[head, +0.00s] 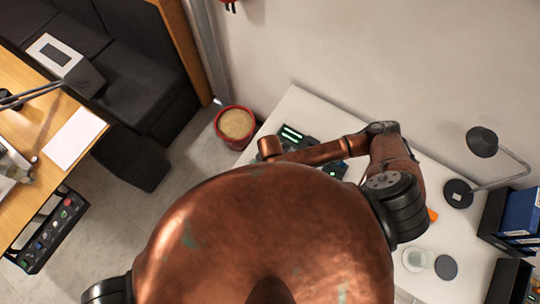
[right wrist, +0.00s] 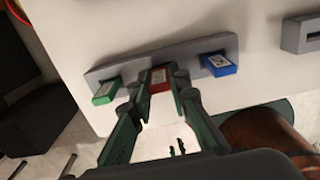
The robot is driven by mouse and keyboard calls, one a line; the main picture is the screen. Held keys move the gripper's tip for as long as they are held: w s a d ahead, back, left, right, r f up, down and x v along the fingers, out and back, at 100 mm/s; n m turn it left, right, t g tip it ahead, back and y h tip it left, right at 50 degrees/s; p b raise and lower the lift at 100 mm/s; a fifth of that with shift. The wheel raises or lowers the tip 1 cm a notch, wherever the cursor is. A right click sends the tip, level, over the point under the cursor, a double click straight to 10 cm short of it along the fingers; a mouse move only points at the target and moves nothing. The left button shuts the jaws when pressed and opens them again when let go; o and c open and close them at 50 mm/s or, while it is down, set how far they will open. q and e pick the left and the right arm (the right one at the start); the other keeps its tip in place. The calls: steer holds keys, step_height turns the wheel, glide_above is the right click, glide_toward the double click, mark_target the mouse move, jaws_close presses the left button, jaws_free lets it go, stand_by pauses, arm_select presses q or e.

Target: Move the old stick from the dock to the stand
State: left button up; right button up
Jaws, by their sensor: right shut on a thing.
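In the right wrist view my right gripper (right wrist: 160,82) has its two green fingers shut on a red stick (right wrist: 160,77) with a pale label. The red stick is at the middle of a long grey bar-shaped holder (right wrist: 190,52), between a green stick (right wrist: 104,93) at the left end and a blue stick (right wrist: 219,65) at the right end. I cannot tell how deep the red stick sits in the holder. A separate grey block with a dark slot (right wrist: 301,34) is at the right edge. Which holder is the stand is not labelled. My left gripper is not in view.
The white table (head: 300,104) carries a dark device with green lights (head: 291,134), partly hidden by my right arm. A desk lamp (head: 482,142), blue binders (head: 521,212) and a glass (head: 414,260) stand to the right. A red bin (head: 235,124) is on the floor.

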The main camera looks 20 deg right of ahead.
steer(key=o, duration=0.9)
steer(key=shift+c, duration=0.2)
step_height(320, 180, up, 18)
steer(key=p, duration=0.7)
steer(key=shift+p, duration=0.3)
steer(key=shift+f, duration=0.1)
stand_by(0.4)
